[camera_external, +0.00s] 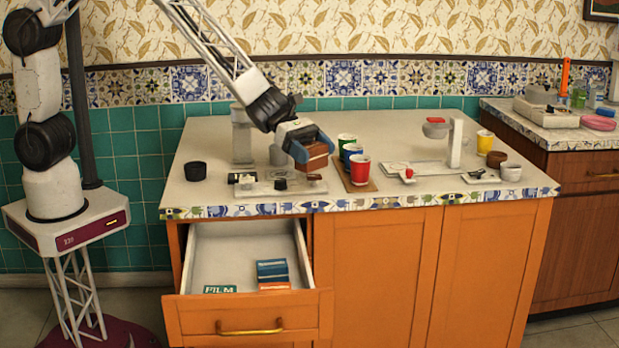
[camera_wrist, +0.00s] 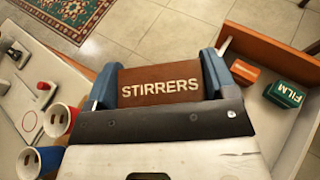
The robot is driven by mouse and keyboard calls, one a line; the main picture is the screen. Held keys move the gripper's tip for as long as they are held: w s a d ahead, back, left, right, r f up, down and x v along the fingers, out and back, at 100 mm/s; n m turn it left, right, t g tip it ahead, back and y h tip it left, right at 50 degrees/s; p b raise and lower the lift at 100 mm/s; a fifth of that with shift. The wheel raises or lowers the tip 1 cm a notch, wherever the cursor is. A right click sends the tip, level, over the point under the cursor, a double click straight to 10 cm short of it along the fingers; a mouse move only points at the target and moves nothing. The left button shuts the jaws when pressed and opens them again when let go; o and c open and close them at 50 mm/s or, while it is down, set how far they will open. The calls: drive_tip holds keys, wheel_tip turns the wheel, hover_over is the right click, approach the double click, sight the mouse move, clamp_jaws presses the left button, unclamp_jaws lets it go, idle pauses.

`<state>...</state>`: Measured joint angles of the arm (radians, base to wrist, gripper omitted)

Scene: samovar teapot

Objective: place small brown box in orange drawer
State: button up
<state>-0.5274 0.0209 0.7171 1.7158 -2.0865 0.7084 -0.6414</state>
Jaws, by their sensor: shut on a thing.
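My gripper (camera_external: 312,148) is shut on the small brown box (camera_external: 312,158) and holds it above the counter's front edge. In the wrist view the box (camera_wrist: 160,85) reads "STIRRERS" and sits between the two blue fingers of my gripper (camera_wrist: 160,86). The orange drawer (camera_external: 240,243) is pulled open below the counter, below and to the left of the box. In the wrist view the drawer (camera_wrist: 262,41) is at the right.
Several coloured cups stand right of my gripper, including a red cup (camera_external: 360,170) on a brown tray (camera_external: 362,185). A black cup (camera_external: 195,171) stands at the counter's left. The drawer's left and back floor looks bare.

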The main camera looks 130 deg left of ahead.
drive_tip(key=w+d+f, duration=0.4)
drive_tip(key=d, duration=0.7)
drive_tip(key=w+d+f+m+h, duration=0.1)
drive_tip(key=w+d+f, duration=0.3)
drive_tip(key=d, duration=0.7)
drive_tip(key=w+d+f+h, duration=0.1)
drive_tip(key=w+d+f, duration=0.2)
drive_tip(key=d, duration=0.8)
drive_tip(key=shift+w+d+f+m, duration=0.15)
drive_tip(key=shift+w+f+m, duration=0.25)
drive_tip(key=shift+w, duration=0.25)
idle(1.4)
